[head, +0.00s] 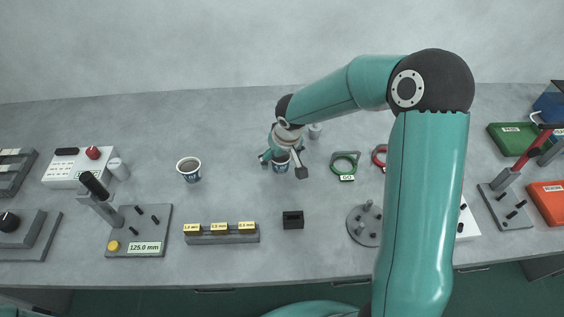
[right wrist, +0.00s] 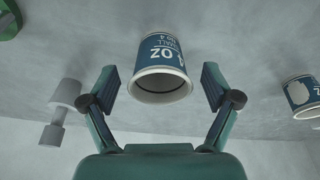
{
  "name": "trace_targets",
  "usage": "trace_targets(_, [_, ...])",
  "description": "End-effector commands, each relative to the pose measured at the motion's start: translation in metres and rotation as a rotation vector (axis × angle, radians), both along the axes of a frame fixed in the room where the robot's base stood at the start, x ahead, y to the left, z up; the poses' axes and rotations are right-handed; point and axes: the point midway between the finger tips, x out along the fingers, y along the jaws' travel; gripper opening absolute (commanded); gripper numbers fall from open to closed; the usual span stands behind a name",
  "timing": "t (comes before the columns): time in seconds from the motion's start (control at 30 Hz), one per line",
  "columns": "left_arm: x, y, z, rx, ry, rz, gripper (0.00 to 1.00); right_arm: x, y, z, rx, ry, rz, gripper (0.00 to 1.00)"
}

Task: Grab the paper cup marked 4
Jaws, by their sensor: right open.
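A blue-and-white paper cup (head: 281,166) stands on the grey bench near the middle of the head view. In the right wrist view the cup (right wrist: 162,60) shows upside down, with OZ lettering and what reads as a 4. My right gripper (head: 283,164) is open around it, one finger on each side. In the right wrist view the fingers (right wrist: 160,80) show gaps to the cup on both sides. A second paper cup (head: 189,170) stands to the left; its number is too small to read. My left gripper is out of view.
A row of yellow-labelled gauges (head: 221,233) and a small black block (head: 293,220) lie nearer the front edge. A green ring (head: 345,165) and a round grey pegged base (head: 366,226) are to the right. The bench between the two cups is clear.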

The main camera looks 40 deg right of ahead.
Motion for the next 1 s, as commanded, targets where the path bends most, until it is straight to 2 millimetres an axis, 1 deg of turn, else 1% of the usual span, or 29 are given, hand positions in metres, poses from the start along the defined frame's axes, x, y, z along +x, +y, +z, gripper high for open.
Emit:
trace_targets(0.07, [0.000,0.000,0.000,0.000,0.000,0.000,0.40,0.000,0.000,0.000,0.000,0.000,0.000,0.88])
trace_targets(0.3, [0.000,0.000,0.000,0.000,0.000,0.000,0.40,0.000,0.000,0.001,0.000,-0.001,0.001,0.48])
trace_targets(0.33, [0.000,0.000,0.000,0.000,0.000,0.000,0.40,0.000,0.001,0.001,0.000,-0.001,0.001,0.43])
trace_targets(0.37, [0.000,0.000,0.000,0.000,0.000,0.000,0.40,0.000,0.001,0.001,0.000,-0.001,0.001,0.40])
trace_targets(0.77, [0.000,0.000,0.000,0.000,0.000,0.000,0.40,0.001,0.001,0.004,-0.001,-0.002,0.001,0.40])
trace_targets(0.87, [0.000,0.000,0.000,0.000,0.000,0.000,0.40,0.001,0.000,0.010,-0.001,-0.003,0.000,0.40])
trace_targets(1.0, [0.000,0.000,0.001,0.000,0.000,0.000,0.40,0.002,0.000,0.025,-0.001,-0.005,0.000,0.40])
